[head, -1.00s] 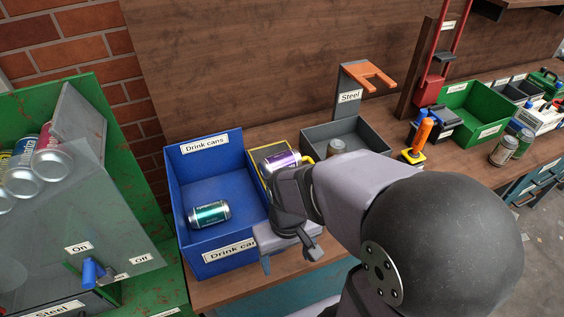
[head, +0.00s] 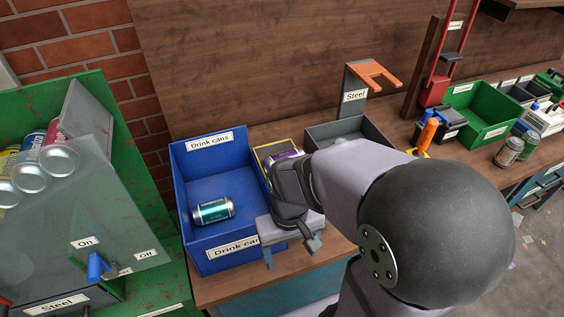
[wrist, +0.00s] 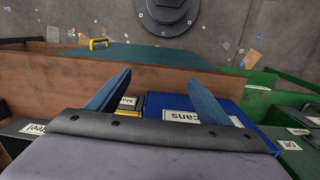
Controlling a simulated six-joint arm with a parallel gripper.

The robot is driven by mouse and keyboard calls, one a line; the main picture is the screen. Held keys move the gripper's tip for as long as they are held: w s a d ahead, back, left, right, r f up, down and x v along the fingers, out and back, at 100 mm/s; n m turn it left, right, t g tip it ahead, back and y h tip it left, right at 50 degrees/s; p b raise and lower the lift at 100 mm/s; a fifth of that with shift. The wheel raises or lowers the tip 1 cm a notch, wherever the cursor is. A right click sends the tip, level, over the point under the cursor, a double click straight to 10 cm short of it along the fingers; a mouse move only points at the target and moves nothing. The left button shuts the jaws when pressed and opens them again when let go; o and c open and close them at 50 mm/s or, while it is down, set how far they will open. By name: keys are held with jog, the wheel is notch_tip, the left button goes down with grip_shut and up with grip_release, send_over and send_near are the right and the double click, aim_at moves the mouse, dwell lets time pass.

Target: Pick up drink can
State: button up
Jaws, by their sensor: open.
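A teal drink can (head: 213,209) lies on its side in the blue bin (head: 206,166) labelled "Drink cans". A purple-and-silver can (head: 287,154) shows partly in the yellow-rimmed tray (head: 263,148) beside that bin; my wrist covers the rest. My gripper (head: 290,247) is over the table's front side, by the front right corner of the blue bin. In the wrist view its two fingers (wrist: 160,95) are spread apart with no can between them. The blue bin's label (wrist: 195,116) and the tray's yellow rim (wrist: 130,112) show behind them.
A grey "Steel" bin (head: 325,134) stands right of the tray, with an orange-topped bracket (head: 374,75) behind it. A green machine (head: 60,92) with several cans is at the left. Two cans (head: 508,152) stand near the green bin (head: 478,112) at the right.

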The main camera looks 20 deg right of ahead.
jog(key=w+d+r+m+g+h+p, duration=0.35)
jog(key=w+d+r+m+h, duration=0.2)
jog(key=r, duration=0.35)
jog(key=m+t+h+b, duration=0.3)
jog(key=m+h+b, duration=0.35)
jog(key=m, duration=0.25)
send_over(266, 164)
jog(key=s+d, duration=0.1)
jog(key=s, duration=0.5)
jog(key=w+f+b, duration=0.2)
jog(key=f+b, duration=0.1)
jog(key=w+a+f+m+t+b, duration=0.1)
jog(key=w+f+b, duration=0.1)
jog(key=f, duration=0.2)
jog(key=w+a+f+t+h+b, duration=0.1)
jog(key=w+f+b, duration=0.1)
jog(key=f+b, duration=0.1)
jog(key=shift+a+f+m+t+b, duration=0.15)
jog(key=shift+m+t+b, duration=0.1)
jog(key=shift+m+b, duration=0.1)
jog(key=shift+s+p+x, duration=0.1)
jog(key=shift+p+x, duration=0.6)
jog(key=shift+x, duration=0.8)
jog(key=shift+s+p+x, duration=0.15)
jog(key=shift+p+x, duration=0.55)
jog(key=shift+x, duration=0.8)
jog(key=shift+w+d+f, duration=0.1)
jog(key=shift+d+f, duration=0.1)
jog(key=shift+d, duration=0.5)
